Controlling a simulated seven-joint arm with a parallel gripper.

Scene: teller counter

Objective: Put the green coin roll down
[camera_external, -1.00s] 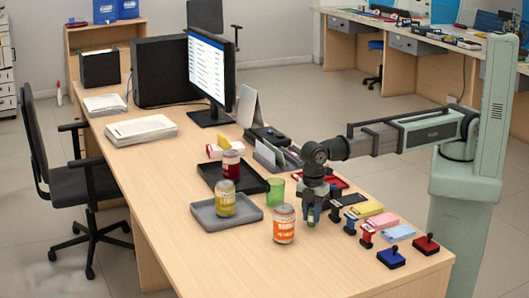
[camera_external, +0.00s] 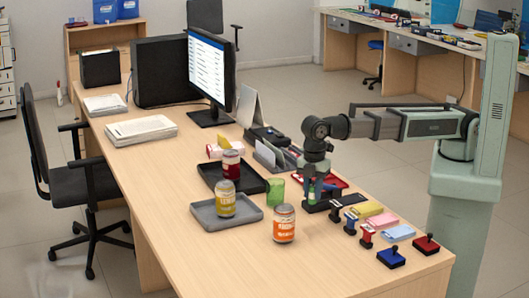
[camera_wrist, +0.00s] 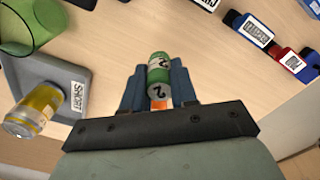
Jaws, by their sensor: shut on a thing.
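The green coin roll (camera_wrist: 159,68) is between the two blue fingers of my gripper (camera_wrist: 160,88) in the wrist view. In the external view my gripper (camera_external: 314,190) holds the small green roll (camera_external: 311,193) above the counter, right of the green cup (camera_external: 275,190). The roll is partly hidden by the fingers there.
A grey tray (camera_external: 207,222) holds a yellow jar (camera_external: 225,199). A black tray (camera_external: 252,183) holds a red jar (camera_external: 232,164). An orange jar (camera_external: 284,223) stands in front. Stamps and coloured pads (camera_external: 382,221) line the right side.

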